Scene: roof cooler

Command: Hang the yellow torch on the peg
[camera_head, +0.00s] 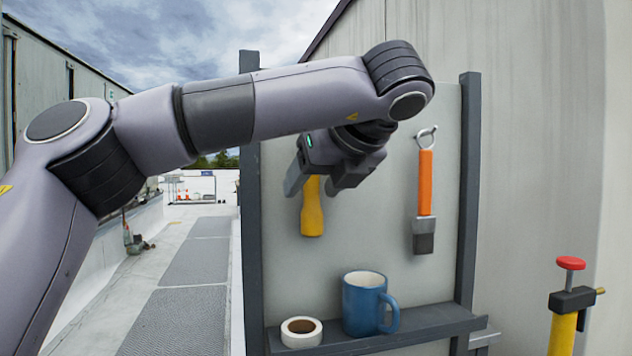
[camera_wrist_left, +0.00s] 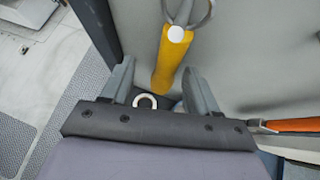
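The yellow torch (camera_head: 312,208) hangs upright in front of the grey board, its upper part hidden behind my left gripper in the head view. In the left wrist view the torch (camera_wrist_left: 173,60) shows a pale round end and a grey loop at its top. Whether a peg runs through that loop cannot be told. My left gripper (camera_head: 314,186) is open at the upper part of the torch. In the left wrist view its fingers (camera_wrist_left: 157,75) are spread apart, with the torch beyond and between them, not clamped. My right gripper is not in view.
An orange-handled tool (camera_head: 425,185) hangs by a ring to the right on the board (camera_head: 385,245). Below, a shelf (camera_head: 430,322) holds a blue mug (camera_head: 362,305) and a white tape roll (camera_head: 301,332). A yellow pump with a red knob (camera_head: 570,263) stands at the far right.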

